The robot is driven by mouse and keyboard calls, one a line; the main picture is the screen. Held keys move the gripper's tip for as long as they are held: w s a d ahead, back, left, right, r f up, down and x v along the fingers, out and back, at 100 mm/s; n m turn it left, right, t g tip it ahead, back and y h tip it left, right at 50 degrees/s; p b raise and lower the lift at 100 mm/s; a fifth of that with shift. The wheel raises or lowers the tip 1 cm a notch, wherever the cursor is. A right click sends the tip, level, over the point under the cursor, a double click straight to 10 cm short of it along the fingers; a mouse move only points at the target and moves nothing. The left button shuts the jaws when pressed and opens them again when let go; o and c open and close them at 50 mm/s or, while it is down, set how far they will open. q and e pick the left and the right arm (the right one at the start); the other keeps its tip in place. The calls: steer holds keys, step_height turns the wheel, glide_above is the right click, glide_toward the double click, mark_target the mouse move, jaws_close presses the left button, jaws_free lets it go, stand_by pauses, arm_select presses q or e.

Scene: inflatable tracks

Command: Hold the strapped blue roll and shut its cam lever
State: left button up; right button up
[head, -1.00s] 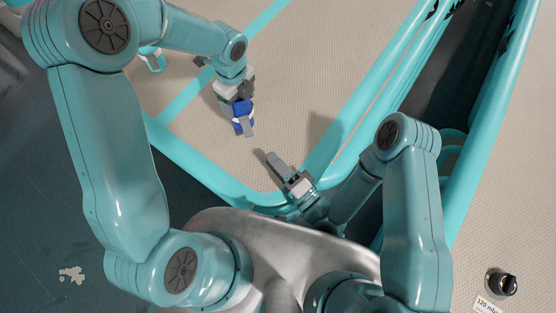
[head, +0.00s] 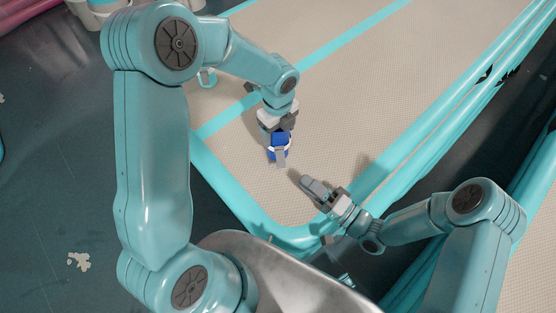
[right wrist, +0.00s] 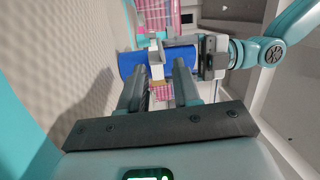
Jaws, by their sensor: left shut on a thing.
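The blue roll (head: 281,139) is held over the beige mat in the head view. My left gripper (head: 284,124) is shut on it from above. A pale strap goes around the roll, and a grey piece, apparently the cam lever (head: 280,157), hangs on its near side. In the right wrist view the roll (right wrist: 131,62) lies across the picture with the light strap (right wrist: 155,50) around its middle. My right gripper (right wrist: 160,72) is open, its two fingers pointing at the strap with a gap between them. In the head view, my right gripper (head: 306,182) is below and right of the roll.
The beige inflatable mat (head: 350,100) has turquoise edge tubes (head: 225,190) close under my arms. A small turquoise ring-like thing (head: 207,78) stands on the mat behind my left arm. A pink patterned thing (right wrist: 158,14) shows beyond the roll. Dark floor (head: 55,170) lies at left.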

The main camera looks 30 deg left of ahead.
mark_target(281, 159)
steer(key=a, duration=0.3)
steer(key=w+a, duration=0.1)
steer(key=a, duration=0.3)
steer(key=a+r, duration=0.1)
steer(key=a, duration=0.3)
steer(key=shift+w+a, duration=0.1)
steer(key=shift+w, duration=0.3)
jaws_close()
